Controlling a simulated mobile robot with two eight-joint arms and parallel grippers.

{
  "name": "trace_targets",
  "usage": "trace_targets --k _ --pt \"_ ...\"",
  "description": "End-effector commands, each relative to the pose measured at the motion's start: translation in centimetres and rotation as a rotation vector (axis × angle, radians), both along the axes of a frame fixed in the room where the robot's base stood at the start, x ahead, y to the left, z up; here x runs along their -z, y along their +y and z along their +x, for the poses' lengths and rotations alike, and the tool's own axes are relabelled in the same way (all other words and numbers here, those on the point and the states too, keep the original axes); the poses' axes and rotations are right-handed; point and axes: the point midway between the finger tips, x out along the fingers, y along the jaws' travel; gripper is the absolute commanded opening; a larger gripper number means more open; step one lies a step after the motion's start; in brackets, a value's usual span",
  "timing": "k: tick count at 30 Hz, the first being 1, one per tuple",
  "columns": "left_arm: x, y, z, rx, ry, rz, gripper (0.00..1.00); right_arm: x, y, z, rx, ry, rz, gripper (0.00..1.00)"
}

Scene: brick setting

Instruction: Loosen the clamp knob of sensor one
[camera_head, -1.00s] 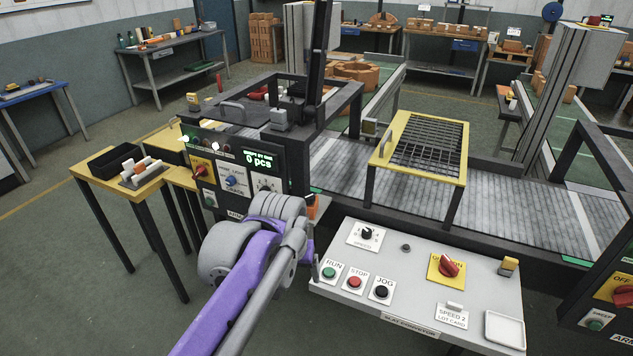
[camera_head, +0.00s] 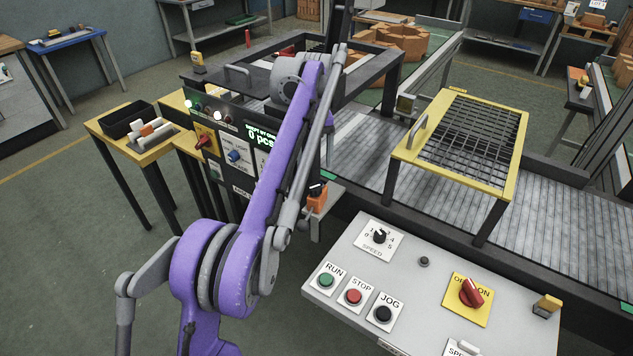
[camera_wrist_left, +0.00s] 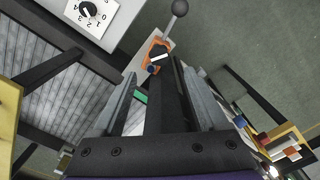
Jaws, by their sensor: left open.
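Sensor one appears to be the orange block with a black knob (camera_head: 317,191), on a pale bracket between the control cabinet and the console. It also shows in the left wrist view as an orange block (camera_wrist_left: 149,47) with a black knob bearing a white mark, beyond the fingertips. My left gripper (camera_wrist_left: 160,78) is open, its two grey fingers apart with nothing gripped. A gap appears to remain between the fingertips and the knob. In the head view my purple left arm rises past the sensor and its gripper is hidden. My right gripper is not in view.
The grey console (camera_head: 345,250) with RUN, STOP and JOG buttons and a red switch (camera_head: 471,292) stands right of the sensor. The control cabinet (camera_head: 232,150) is behind my arm. A yellow-framed guard (camera_head: 407,153) spans the conveyor. A ball-ended lever (camera_wrist_left: 179,8) stands near the sensor.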

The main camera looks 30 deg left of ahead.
Motion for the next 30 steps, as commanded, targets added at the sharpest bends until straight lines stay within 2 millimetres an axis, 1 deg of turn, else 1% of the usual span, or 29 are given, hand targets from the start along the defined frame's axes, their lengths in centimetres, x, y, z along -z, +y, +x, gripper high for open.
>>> trace_targets --k 1,6,9,12,17,24,25,29,30 --pt "1.3 0.0 0.0 0.001 0.000 0.000 0.76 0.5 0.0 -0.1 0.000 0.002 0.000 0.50" --pt "4.6 0.0 0.0 0.001 0.000 0.000 0.76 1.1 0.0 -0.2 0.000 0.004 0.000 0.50" --pt "6.1 -0.1 0.0 0.001 0.000 0.000 0.76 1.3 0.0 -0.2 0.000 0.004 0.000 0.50" --pt "7.1 -0.1 0.0 0.002 -0.001 0.001 0.76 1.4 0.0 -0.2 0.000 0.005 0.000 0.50" --pt "7.9 -0.1 0.0 0.002 -0.001 0.001 0.76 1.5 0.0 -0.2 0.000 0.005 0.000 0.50" --pt "8.0 -0.1 0.0 0.002 -0.001 0.001 0.76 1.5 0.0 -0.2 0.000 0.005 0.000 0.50" --pt "8.0 -0.1 0.0 0.002 -0.001 0.001 0.74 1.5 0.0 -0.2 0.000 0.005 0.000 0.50" --pt "8.0 0.0 0.0 0.002 -0.001 0.001 0.51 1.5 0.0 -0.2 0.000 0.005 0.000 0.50" --pt "8.0 0.0 0.0 0.002 -0.001 0.001 0.44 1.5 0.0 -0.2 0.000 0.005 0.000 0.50"
